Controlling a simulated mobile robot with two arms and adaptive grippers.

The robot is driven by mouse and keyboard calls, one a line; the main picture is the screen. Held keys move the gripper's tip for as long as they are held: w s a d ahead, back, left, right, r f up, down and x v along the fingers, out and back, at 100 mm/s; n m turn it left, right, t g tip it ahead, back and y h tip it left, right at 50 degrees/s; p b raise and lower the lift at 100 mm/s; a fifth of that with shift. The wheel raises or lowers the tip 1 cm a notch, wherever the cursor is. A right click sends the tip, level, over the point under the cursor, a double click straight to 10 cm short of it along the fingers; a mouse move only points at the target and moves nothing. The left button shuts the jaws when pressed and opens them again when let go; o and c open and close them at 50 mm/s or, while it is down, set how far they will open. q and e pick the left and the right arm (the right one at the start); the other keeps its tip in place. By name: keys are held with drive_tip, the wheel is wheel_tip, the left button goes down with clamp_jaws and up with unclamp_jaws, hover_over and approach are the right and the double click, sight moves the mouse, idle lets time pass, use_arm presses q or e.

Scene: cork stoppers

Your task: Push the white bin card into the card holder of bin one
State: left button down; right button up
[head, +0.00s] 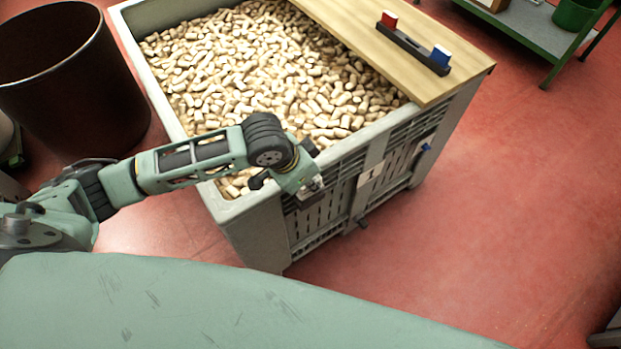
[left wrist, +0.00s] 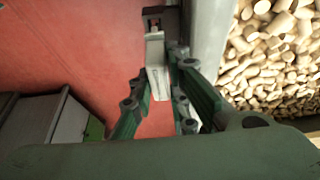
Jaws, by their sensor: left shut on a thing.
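The bin (head: 255,225) is a large pale grey crate full of corks. A small plate marked 1 (head: 370,174) is on its slatted front side. My left gripper (head: 316,185) is at that front side, left of the plate and apart from it. In the left wrist view its two fingers (left wrist: 160,98) are shut on a pale strip, which looks like the white card (left wrist: 158,82). The card shows only as a small white patch in the head view (head: 315,184). I cannot make out the holder's slot. My right gripper is not in view.
A wooden board (head: 350,35) covers the bin's back right part, bearing a dark bar with red and blue blocks (head: 413,45). A dark round barrel (head: 75,90) stands at left. A green-framed table (head: 530,25) is at back right.

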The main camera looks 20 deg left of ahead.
use_arm(q)
drive_tip(key=shift+f, duration=1.6)
idle(1.6)
drive_tip(key=c, duration=1.6)
unclamp_jaws()
drive_tip(key=shift+a+r, duration=0.1)
drive_tip(key=shift+r, duration=0.35)
drive_tip(key=v, duration=1.1)
drive_tip(key=shift+s, duration=0.2)
